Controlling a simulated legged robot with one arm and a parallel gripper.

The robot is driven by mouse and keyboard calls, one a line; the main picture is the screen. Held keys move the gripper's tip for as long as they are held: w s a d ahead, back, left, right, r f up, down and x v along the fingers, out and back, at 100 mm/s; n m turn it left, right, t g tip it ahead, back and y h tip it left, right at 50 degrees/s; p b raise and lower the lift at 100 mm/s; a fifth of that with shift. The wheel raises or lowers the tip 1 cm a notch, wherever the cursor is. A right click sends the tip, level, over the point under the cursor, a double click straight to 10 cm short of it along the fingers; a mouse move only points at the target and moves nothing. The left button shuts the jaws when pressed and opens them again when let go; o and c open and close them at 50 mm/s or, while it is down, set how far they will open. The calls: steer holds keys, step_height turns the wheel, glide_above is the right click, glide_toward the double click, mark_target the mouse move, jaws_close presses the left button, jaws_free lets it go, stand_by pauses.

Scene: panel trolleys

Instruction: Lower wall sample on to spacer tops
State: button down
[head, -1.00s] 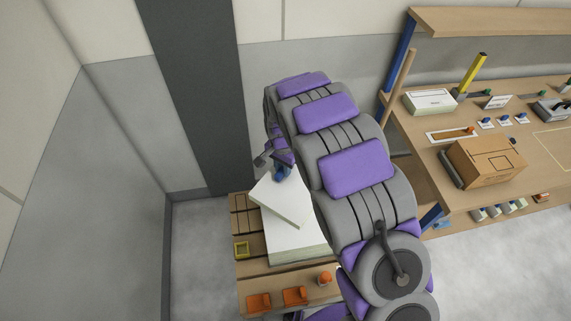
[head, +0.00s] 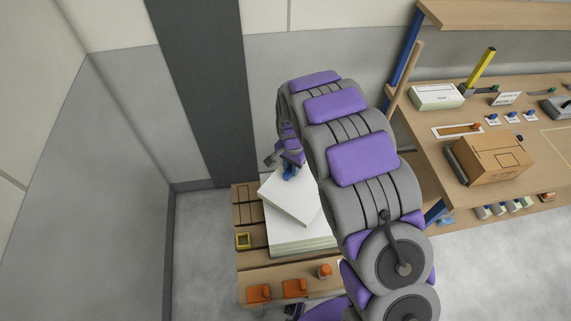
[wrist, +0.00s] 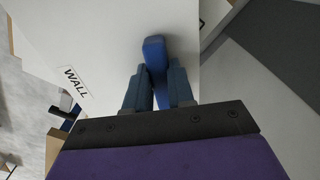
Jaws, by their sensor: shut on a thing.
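The wall sample is a white panel (head: 287,200) with a "WALL" label, which shows in the wrist view (wrist: 100,40). In the head view it lies at an angle over a stack of white panels (head: 300,243) on a wooden trolley (head: 250,270). My gripper (wrist: 156,78) is shut on a blue grip piece (wrist: 154,48) on the panel; in the head view my gripper (head: 290,172) is at the panel's far edge. I cannot tell whether the panel touches the stack. No spacer tops can be made out; my arm and the panel hide part of the trolley.
A wooden workbench (head: 480,125) with a cardboard box (head: 494,158) stands at right. Walls close in behind and left; the floor at left (head: 200,250) is clear.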

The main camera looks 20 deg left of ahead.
steer(key=d, duration=0.2)
steer(key=shift+d+r, duration=0.3)
steer(key=shift+d, duration=0.1)
steer(key=a, duration=0.1)
steer(key=a+f, duration=0.1)
steer(key=a, duration=0.1)
steer(key=shift+a+f, duration=0.2)
steer(key=c, duration=1.3)
jaws_free()
steer(key=shift+a, duration=0.2)
steer(key=shift+o, duration=0.8)
steer(key=shift+d, duration=0.25)
steer(key=shift+o, duration=1.3)
steer(key=shift+d+r, duration=0.25)
steer(key=shift+d, duration=0.7)
steer(key=shift+d+r, duration=0.1)
steer(key=shift+d, duration=0.4)
steer(key=shift+a, duration=0.15)
steer(key=shift+w+a+r, duration=0.1)
steer(key=shift+a+r, duration=0.2)
steer(key=shift+a, duration=0.55)
steer(key=r, duration=0.2)
steer(key=shift+a+r, duration=0.35)
steer(key=d+r, duration=0.4)
steer(key=r, duration=1)
steer(key=shift+r, duration=0.15)
